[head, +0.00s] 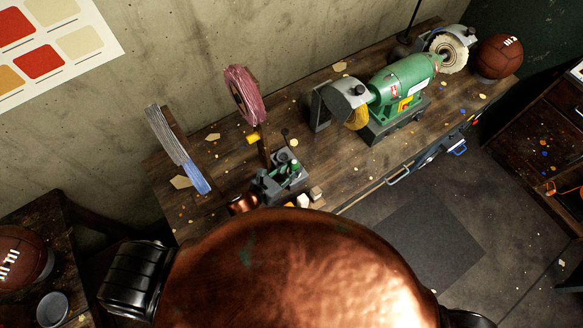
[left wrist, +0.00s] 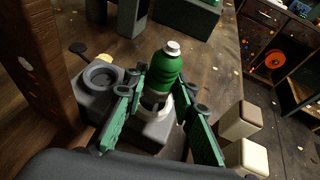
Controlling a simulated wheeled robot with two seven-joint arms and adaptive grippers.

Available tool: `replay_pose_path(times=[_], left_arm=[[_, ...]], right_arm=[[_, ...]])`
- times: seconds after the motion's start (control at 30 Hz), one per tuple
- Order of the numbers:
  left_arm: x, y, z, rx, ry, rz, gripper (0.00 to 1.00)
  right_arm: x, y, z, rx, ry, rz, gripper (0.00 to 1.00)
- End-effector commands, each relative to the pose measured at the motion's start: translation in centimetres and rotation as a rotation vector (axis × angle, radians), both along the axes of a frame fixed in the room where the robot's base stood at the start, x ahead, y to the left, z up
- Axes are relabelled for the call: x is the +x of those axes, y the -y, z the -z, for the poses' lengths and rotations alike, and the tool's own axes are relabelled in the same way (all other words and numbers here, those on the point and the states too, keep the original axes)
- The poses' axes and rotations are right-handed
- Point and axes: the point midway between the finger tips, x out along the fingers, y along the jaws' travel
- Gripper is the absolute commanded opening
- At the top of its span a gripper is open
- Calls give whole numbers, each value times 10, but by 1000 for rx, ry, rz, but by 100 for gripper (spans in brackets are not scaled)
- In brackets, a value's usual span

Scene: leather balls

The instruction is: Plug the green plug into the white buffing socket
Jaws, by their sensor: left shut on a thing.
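The green plug (left wrist: 167,75), bottle-shaped with a white top, stands nearly upright between the green fingers of my left gripper (left wrist: 160,95) in the left wrist view. The gripper is shut on it. The plug's lower end is directly over the white socket (left wrist: 165,107), a pale ring on a grey block. Fingers and plug hide part of the ring, so I cannot tell how deep the lower end sits. My right gripper is not in view.
A grey round socket (left wrist: 100,76) stands left of the plug; two cream blocks (left wrist: 240,121) stand right. On the bench are a green grinder (head: 404,80), a pink buffing wheel (head: 244,95), a blue-handled brush (head: 180,150) and a leather ball (head: 499,57). Bare bench lies before the grinder.

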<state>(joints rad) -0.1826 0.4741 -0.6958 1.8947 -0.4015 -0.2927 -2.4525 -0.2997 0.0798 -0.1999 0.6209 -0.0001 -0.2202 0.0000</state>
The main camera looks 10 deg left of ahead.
Motion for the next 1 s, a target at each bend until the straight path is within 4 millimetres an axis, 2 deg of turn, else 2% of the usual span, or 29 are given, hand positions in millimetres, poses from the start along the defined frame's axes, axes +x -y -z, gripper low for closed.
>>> replay_pose_path(times=[1.0], left_arm=[[0,0,13,-1,1,1,0]], right_arm=[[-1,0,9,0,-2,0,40]])
